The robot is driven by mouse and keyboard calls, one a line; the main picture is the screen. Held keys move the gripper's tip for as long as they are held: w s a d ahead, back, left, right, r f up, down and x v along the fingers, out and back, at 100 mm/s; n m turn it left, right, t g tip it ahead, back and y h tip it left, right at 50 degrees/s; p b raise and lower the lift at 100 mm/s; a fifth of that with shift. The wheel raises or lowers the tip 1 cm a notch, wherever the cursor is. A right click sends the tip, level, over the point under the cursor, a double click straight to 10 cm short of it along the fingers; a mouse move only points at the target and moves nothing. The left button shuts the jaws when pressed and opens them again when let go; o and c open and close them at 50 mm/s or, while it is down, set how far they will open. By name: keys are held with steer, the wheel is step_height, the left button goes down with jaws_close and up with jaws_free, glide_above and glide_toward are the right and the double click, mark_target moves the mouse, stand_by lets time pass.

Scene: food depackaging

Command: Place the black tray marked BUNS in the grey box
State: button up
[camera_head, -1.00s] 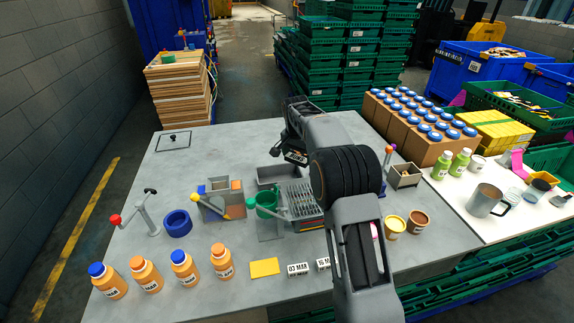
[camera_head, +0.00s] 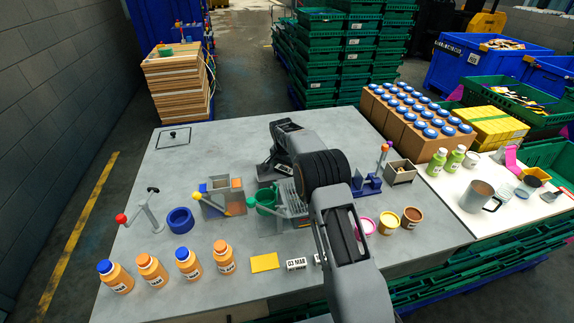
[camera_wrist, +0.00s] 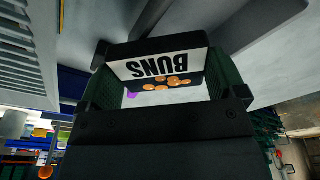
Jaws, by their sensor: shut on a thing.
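The black tray marked BUNS (camera_wrist: 165,47) is between the fingers of my gripper (camera_wrist: 165,72) in the wrist view. Its white label reads upside down there, with small orange-brown round shapes just below. My gripper is shut on the tray. In the head view my arm hides most of the gripper and the tray. The grey box (camera_head: 265,181) stands near the middle of the table, largely hidden behind my wrist. A grey wall (camera_wrist: 238,22) beside the tray in the wrist view looks like part of that box; I cannot tell whether the tray is inside it.
A slotted metal rack (camera_wrist: 22,52) lies close to the gripper's left in the wrist view. A green cup (camera_head: 265,199) and a grey holder (camera_head: 222,196) stand near the box. Orange bottles (camera_head: 152,270) line the front left. The table's back left (camera_head: 215,150) is mostly clear.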

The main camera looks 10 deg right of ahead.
steer(key=shift+f+b, duration=0.5)
steer(key=shift+f, duration=0.1)
steer(key=o, duration=0.7)
steer(key=shift+c, duration=0.2)
